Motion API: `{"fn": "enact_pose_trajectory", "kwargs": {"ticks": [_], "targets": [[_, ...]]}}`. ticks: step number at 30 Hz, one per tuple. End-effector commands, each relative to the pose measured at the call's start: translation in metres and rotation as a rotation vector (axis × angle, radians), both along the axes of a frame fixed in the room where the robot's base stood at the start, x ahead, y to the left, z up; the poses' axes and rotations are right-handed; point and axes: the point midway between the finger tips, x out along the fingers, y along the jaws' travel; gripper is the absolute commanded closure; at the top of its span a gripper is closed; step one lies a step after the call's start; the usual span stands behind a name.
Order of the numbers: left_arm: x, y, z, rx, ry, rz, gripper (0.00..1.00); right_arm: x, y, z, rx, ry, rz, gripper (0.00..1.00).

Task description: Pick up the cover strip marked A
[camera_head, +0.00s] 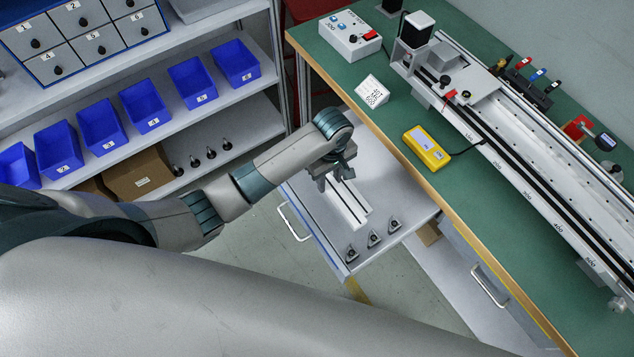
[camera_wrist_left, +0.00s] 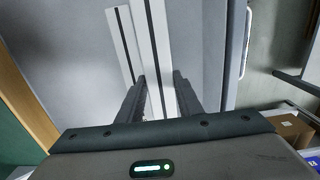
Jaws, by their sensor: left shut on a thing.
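Two long white cover strips with dark lines along them are side by side at an open grey drawer (camera_head: 388,195). My left gripper (camera_head: 338,178) points down over their far end. In the left wrist view, the gripper (camera_wrist_left: 158,88) is shut on one cover strip (camera_wrist_left: 157,45), which runs between its fingers. The other strip (camera_wrist_left: 122,32) lies just left of it, partly hidden by a finger. No letter can be read on either strip, and I cannot tell whether the held one is clear of the drawer floor. My right gripper is not in view.
Several small dark parts (camera_head: 373,239) stand near the drawer's front edge. Right of the drawer is the green bench (camera_head: 395,120) with a yellow device (camera_head: 427,148), a white marked block (camera_head: 371,93) and a long rail (camera_head: 530,165). Blue bins (camera_head: 146,105) fill the shelf at left.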

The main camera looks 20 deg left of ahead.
Motion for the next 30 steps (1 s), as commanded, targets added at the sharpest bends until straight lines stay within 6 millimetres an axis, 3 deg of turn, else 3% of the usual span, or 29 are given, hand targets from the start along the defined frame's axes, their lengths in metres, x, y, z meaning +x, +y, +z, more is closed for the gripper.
{"fn": "enact_pose_trajectory", "kwargs": {"ticks": [6, 13, 30], "targets": [[0.002, -0.044, 0.024, -0.004, -0.003, -0.002, 0.94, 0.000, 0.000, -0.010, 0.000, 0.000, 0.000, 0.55], [0.002, -0.071, 0.041, -0.001, -0.002, 0.000, 0.94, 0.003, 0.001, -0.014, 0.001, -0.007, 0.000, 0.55], [0.002, -0.078, 0.047, 0.001, -0.001, 0.001, 0.94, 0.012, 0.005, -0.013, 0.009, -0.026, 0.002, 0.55]]}}
